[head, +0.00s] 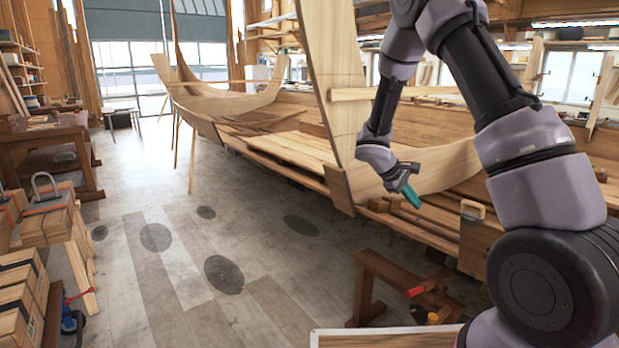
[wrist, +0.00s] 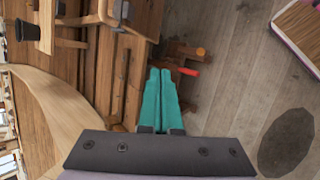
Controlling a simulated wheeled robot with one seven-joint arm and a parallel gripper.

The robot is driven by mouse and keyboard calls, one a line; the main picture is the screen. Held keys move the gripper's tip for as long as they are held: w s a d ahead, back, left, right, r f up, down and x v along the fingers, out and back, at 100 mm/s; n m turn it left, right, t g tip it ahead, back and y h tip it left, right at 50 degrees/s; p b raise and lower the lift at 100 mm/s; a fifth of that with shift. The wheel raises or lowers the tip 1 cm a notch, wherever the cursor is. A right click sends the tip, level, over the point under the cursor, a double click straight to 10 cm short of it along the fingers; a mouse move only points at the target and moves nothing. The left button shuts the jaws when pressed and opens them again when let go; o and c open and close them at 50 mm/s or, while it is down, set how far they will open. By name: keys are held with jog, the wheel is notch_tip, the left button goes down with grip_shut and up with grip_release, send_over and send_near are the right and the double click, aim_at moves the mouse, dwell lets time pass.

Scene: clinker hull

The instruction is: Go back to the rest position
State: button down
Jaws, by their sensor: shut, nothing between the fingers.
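My gripper (head: 411,198) is at the end of my arm, in the right half of the head view, in front of the hull's planking. Its teal fingers point down and to the right. In the wrist view the two teal fingers of my gripper (wrist: 160,88) lie side by side, shut, with nothing held between them. The wooden hull (head: 290,150) runs from the middle back of the head view to the right, behind my arm. Part of the hull is hidden by my arm.
A low wooden trestle (head: 365,290) with a red-handled tool (head: 415,291) stands below my gripper. Stacked wooden boxes (head: 45,225) and a workbench (head: 50,150) line the left side. The floor (head: 160,280) between is clear, with several dark round patches.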

jog(key=s+a+r+m+t+y, duration=0.2)
jog(key=s+r+m+y, duration=0.3)
jog(key=s+r, duration=0.8)
jog(key=s+a+r+m+t+y, duration=0.3)
jog(key=s+a+r+m+y, duration=0.1)
jog(key=s+r, duration=1)
notch_tip(320, 180, up, 2)
jog(key=m+y, duration=0.1)
jog(key=m, duration=0.1)
jog(key=shift+s+a+r+m+t, duration=0.15)
jog(key=shift+s+m+t, duration=0.15)
jog(key=shift+m, duration=0.1)
